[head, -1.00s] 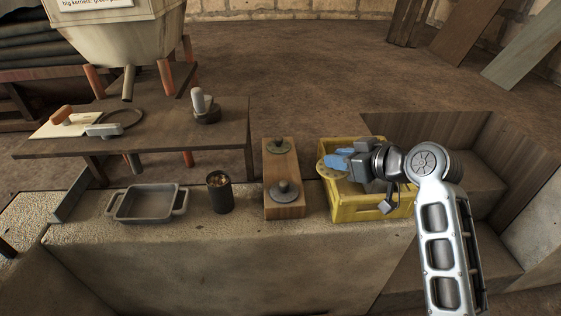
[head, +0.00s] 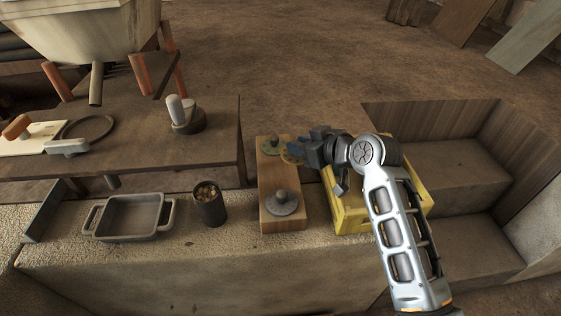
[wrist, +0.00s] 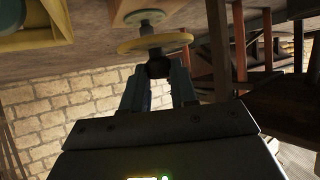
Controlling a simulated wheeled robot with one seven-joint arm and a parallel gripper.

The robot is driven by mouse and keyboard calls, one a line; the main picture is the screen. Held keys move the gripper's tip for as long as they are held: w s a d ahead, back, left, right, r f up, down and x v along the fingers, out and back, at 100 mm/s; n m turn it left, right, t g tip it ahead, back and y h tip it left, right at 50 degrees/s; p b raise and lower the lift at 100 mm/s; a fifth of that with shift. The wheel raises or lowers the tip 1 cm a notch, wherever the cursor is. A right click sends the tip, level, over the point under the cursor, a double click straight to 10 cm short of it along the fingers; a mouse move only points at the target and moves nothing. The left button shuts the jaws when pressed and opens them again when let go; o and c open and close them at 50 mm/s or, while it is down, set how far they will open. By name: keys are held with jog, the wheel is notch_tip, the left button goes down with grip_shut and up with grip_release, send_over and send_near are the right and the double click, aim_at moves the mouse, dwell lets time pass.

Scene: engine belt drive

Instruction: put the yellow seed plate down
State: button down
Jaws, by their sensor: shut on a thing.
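My gripper (head: 298,149) is shut on the dark knob of the yellow seed plate (head: 289,159). The wrist view shows the plate (wrist: 155,43) as a flat yellow disc, with my gripper (wrist: 158,78) at its knob. In the head view the plate is mostly hidden by my gripper and overlaps the right edge of the wooden block (head: 282,223). The green plate (head: 270,146) lies at the block's far end and a grey plate (head: 283,206) at its near end, each with a knob. I cannot tell whether the yellow plate touches the block.
The yellow crate (head: 347,218) stands right of the block, under my arm. A dark cup of kernels (head: 209,204) and a grey tray (head: 130,218) stand to the left on the stone ledge (head: 240,241). A wooden table (head: 220,140) with a hopper (head: 90,30) is behind at left.

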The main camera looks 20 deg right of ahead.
jog(key=w+a+f, duration=0.2)
jog(key=a+f, duration=0.1)
jog(key=a, duration=0.1)
jog(key=shift+w+f, duration=0.1)
jog(key=shift+w, duration=0.3)
jog(key=shift+f, duration=1.85)
jog(key=shift+f, duration=0.2)
jog(key=c, duration=0.9)
grip_release()
jog(key=shift+r, duration=0.2)
jog(key=v, duration=1.2)
jog(key=shift+a, duration=0.1)
